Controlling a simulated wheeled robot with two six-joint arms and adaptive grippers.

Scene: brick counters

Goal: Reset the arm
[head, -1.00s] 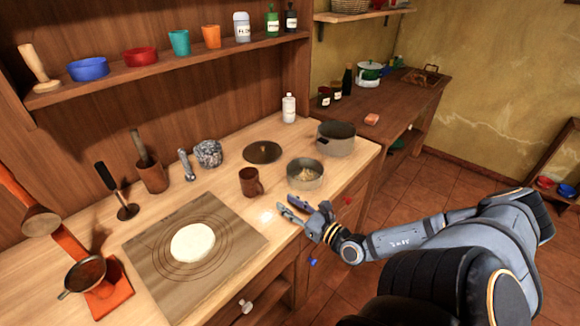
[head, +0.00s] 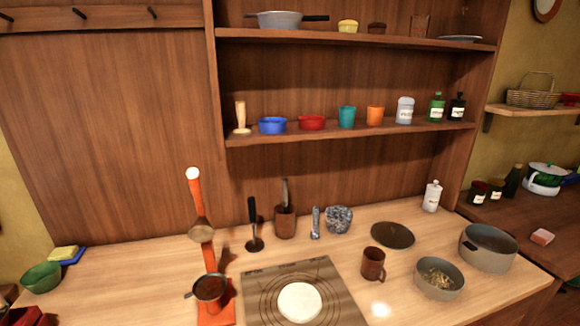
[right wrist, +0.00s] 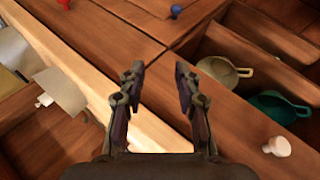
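My right gripper (right wrist: 158,85) shows in the right wrist view with its two fingers apart and nothing between them. It is over the wooden drawer fronts, by the counter's front edge. Neither of my arms shows in the head view now, and my left gripper is in no current view.
The counter (head: 130,290) holds a board (head: 340,301) with flat dough (head: 300,302), a brown mug (head: 373,264), a grey bowl (head: 425,289) and a pot (head: 488,259). In the right wrist view, cups (right wrist: 222,73) lie in an open compartment beside a white knob (right wrist: 277,146).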

